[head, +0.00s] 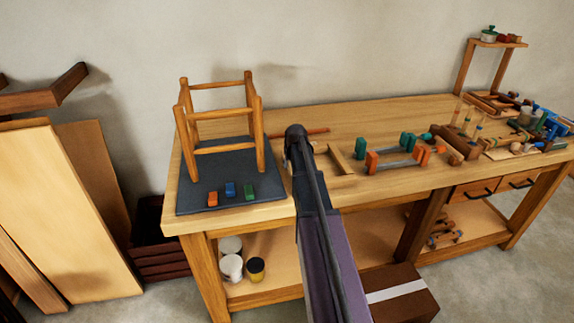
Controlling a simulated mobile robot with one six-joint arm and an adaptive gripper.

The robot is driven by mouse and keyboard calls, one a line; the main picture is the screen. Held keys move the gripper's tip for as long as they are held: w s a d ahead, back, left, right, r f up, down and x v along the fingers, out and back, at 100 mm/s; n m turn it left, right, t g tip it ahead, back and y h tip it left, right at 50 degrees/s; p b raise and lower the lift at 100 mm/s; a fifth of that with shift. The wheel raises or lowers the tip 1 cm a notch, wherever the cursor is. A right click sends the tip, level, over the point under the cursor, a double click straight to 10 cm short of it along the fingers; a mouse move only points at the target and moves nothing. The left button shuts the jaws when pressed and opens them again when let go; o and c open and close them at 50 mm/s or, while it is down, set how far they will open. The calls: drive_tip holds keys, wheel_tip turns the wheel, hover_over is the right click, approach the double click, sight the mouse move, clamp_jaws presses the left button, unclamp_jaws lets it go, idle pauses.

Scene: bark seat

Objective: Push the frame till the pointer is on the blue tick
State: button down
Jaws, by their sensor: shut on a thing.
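The wooden frame (256,138), a stool-like piece with upright legs and cross rails, stands on a dark mat (190,203) at the left end of the workbench. Orange (212,199), blue (231,190) and green (249,192) blocks lie on the mat in front of it. I cannot make out a pointer or a blue tick. My arm rises from the bottom middle to just right of the frame. My gripper does not show; the arm may hide it. A thin reddish-brown rod (314,131) lies behind the arm, partly covered.
The workbench (380,117) runs right, with clamps (384,161) and small tools on it. A rack (500,43) stands at the far right. Pots (231,266) sit on the lower shelf. A brown box (403,305) is on the floor in front. Boards (70,210) lean at left.

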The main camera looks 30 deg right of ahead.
drive_tip(key=shift+a, duration=0.1)
drive_tip(key=c, duration=0.6)
unclamp_jaws()
